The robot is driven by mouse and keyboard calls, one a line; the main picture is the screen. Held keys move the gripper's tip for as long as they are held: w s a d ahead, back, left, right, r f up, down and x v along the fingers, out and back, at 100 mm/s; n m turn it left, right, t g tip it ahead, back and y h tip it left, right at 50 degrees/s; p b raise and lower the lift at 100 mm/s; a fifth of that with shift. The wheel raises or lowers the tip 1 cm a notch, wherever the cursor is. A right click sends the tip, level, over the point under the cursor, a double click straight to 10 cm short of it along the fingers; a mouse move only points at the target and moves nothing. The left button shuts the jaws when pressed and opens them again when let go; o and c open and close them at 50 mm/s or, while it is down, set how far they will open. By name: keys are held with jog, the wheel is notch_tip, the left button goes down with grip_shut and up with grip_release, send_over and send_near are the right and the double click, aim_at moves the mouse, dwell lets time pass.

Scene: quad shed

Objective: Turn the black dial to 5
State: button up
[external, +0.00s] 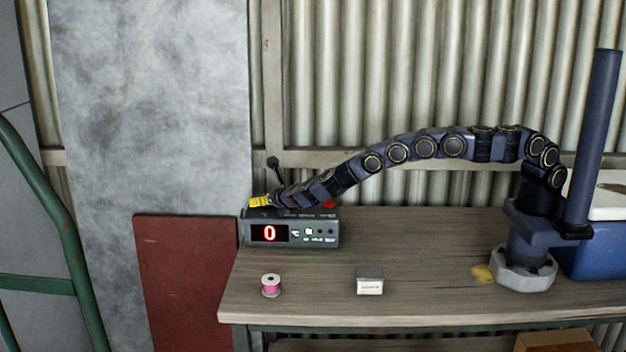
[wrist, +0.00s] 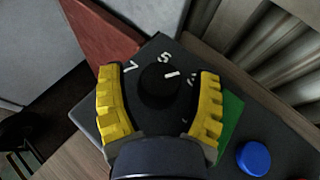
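The black dial (wrist: 158,88) sits on the top face of a dark box-shaped device (external: 291,229). In the wrist view, white digits ring the dial; 7 and 5 are readable, and another to the right is partly covered. The dial's white pointer mark aims up and right, between the 5 and that partly covered digit. The device's front display (external: 269,233) reads 0 in red. My gripper (wrist: 160,90) is open, with one yellow finger on each side of the dial and visible gaps to it. In the external view, my gripper (external: 262,201) is over the device's left end; the dial is hidden there.
In the wrist view, a blue button (wrist: 253,158) and a green patch (wrist: 231,122) lie right of the gripper. A pink spool (external: 270,286) and a small grey-and-white box (external: 369,281) stand on the workbench (external: 430,285). A blue cooler (external: 595,258) is at right.

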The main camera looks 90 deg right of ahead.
jog(key=c, duration=0.8)
jog(key=shift+o, duration=0.2)
jog(key=shift+w+a+n+t, duration=0.1)
jog(key=shift+n+t, duration=0.3)
jog(key=shift+f+n+t+y, duration=0.2)
jog(key=shift+n+t+y, duration=0.5)
jog(key=shift+n+y, duration=0.35)
jog(key=shift+r, duration=0.1)
jog(key=shift+y, duration=0.25)
jog(key=o, duration=1.1)
jog(key=shift+r, duration=0.1)
